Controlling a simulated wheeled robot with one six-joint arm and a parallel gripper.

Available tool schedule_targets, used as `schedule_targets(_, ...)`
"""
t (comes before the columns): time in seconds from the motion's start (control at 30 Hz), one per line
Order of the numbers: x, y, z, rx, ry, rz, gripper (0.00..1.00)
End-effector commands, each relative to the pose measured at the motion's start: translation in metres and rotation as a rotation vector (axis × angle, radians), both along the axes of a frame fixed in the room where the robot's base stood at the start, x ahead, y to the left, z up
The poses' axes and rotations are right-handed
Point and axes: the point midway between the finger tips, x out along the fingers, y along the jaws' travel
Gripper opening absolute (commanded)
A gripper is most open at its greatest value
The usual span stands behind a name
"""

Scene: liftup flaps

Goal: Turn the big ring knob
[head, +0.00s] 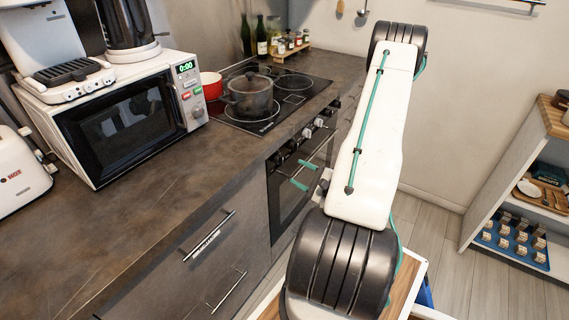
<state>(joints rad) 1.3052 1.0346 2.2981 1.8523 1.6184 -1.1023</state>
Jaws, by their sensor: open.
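The black oven (290,200) is built into the counter front, below the cooktop. Its control panel carries a row of small knobs, among them a silvery oven knob (307,133). I cannot tell which of them is the big ring knob. My gripper (304,174) shows its two green fingers apart, open and empty. In the picture it lies in front of the oven door, a little below the knob row. It does not visibly touch a knob. My white arm hides the right end of the oven front.
A grey pot (250,98) stands on the cooktop (292,84), with a red pot (211,86) beside it. A microwave (125,115) sits on the counter (140,215). Drawer handles (208,236) stick out below. A shelf (485,195) stands at the right, with bare floor before it.

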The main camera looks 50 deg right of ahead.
Motion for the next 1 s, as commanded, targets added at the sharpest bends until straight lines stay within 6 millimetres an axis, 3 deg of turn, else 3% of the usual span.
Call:
schedule_targets(0.17,0.011,-0.006,0.002,-0.063,-0.004,-0.022,0.54)
schedule_targets(0.6,0.073,-0.008,0.002,-0.062,-0.004,-0.02,0.54)
schedule_targets(0.97,0.079,-0.008,0.002,-0.06,-0.004,-0.021,0.54)
schedule_targets(1.0,0.079,-0.008,0.002,-0.06,-0.004,-0.021,0.46)
